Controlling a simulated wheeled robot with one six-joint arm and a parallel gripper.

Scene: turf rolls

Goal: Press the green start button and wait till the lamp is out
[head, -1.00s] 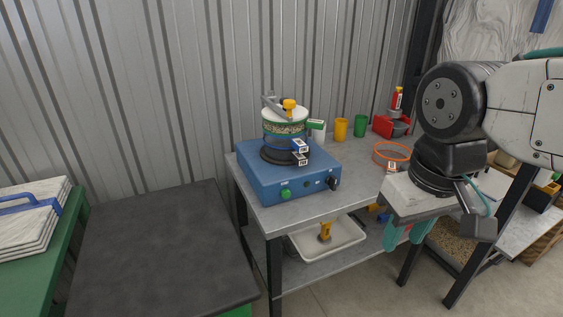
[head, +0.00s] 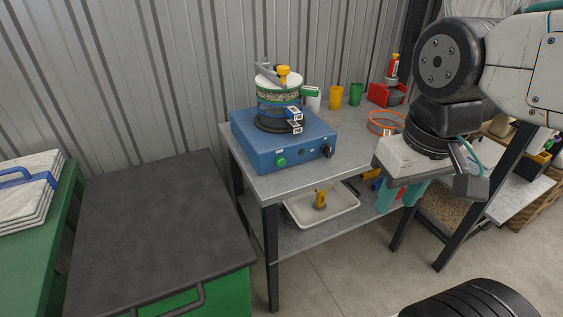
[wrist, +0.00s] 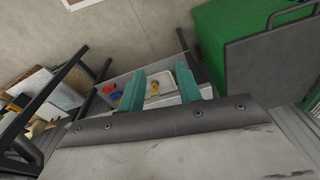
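The green start button (head: 281,161) is on the front face of a blue machine (head: 256,150) on the grey metal table. Small round fittings (head: 301,152), dark, and a black knob (head: 328,150) sit to its right. I cannot tell which fitting is the lamp, and none visibly glows. A stack of sieves (head: 279,92) is clamped on top of the machine. My gripper (head: 402,198) points down in front of the table, right of the machine and well away from the button. In the wrist view its two teal fingers (wrist: 160,85) are apart with nothing between them.
An orange ring (head: 387,122), yellow cup (head: 336,97), green cup (head: 356,94) and red bin (head: 388,95) stand on the table. A white tray (head: 340,211) lies on its lower shelf. A dark-topped green cabinet (head: 160,230) is at left. Open floor lies in front.

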